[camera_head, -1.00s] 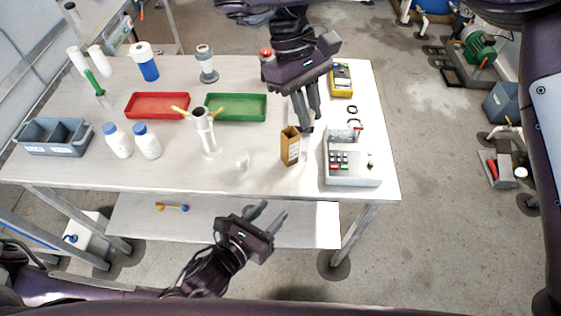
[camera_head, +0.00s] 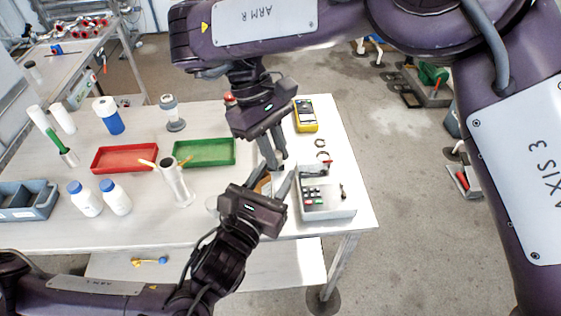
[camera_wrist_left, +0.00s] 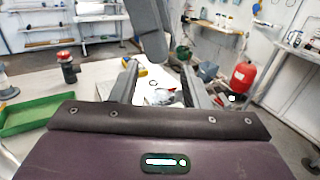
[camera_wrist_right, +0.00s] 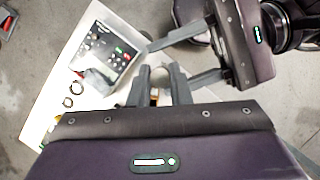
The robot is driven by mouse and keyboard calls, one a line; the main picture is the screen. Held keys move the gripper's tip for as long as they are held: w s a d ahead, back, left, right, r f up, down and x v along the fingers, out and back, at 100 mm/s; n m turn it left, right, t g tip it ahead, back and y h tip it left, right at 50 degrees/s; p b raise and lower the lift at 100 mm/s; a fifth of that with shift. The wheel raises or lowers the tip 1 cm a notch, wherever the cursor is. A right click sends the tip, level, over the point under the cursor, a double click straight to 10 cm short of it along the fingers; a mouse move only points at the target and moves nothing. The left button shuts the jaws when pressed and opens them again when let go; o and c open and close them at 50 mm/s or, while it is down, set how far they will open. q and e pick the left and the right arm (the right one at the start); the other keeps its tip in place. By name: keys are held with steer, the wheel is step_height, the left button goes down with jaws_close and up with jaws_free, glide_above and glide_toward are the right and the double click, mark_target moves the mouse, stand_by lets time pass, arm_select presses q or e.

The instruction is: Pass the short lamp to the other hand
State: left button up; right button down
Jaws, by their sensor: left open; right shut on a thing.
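My right gripper (camera_head: 272,165) points down over the front right of the bench and is shut on a small pale piece (camera_wrist_right: 157,73), which I take for the short lamp. It shows between the fingers in the right wrist view; its length is mostly hidden. In the head view the grippers hide it. My left gripper (camera_head: 279,182) is open, just below the right one. In the right wrist view, the left gripper's fingers (camera_wrist_right: 185,58) lie spread around the area of the held piece. In the left wrist view, the left fingers (camera_wrist_left: 161,82) are apart; I cannot tell contact.
A control box (camera_head: 328,205) is close on the right, with a yellow meter (camera_head: 306,115) behind. A metal cylinder with yellow side arms (camera_head: 176,184), a green tray (camera_head: 205,152) and a red tray (camera_head: 125,158) are left.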

mark_target(277, 171)
arm_select(q)
steer(key=shift+x, duration=2.15)
jaws_close()
arm_select(e)
steer(key=c, duration=1.3)
jaws_free()
steer(key=shift+o, duration=0.2)
